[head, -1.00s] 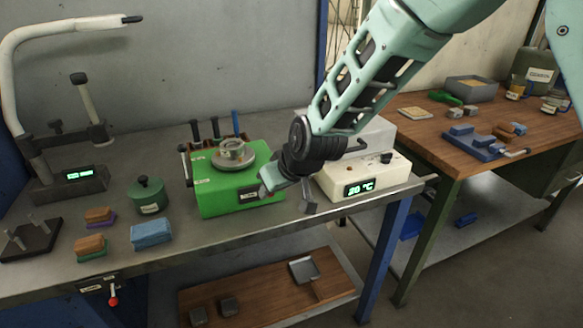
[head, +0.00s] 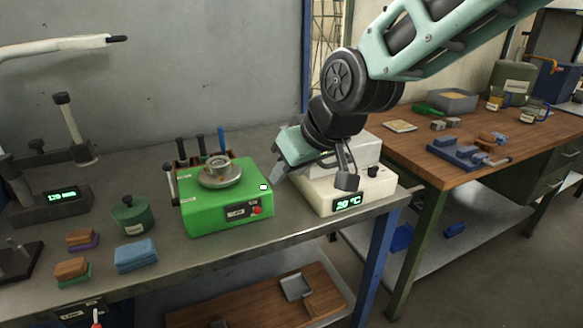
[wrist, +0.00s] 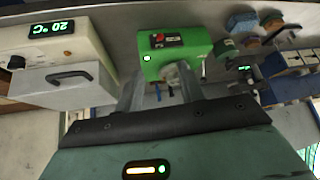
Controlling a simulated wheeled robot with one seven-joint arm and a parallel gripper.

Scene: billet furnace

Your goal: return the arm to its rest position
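The green machine (head: 226,207) with a round metal plate on top stands just left of my gripper in the head view. It also shows beyond the fingers in the wrist view (wrist: 184,45). The arm's elbow bends above the furnace unit and hides part of it.
The furnace display reads 20 °C. A green lidded pot (head: 131,217), a blue sponge (head: 136,255) and several small blocks stand on the left of the metal bench (head: 300,226). A wooden table (head: 405,142) with a blue vise (head: 458,153) stands at the right.

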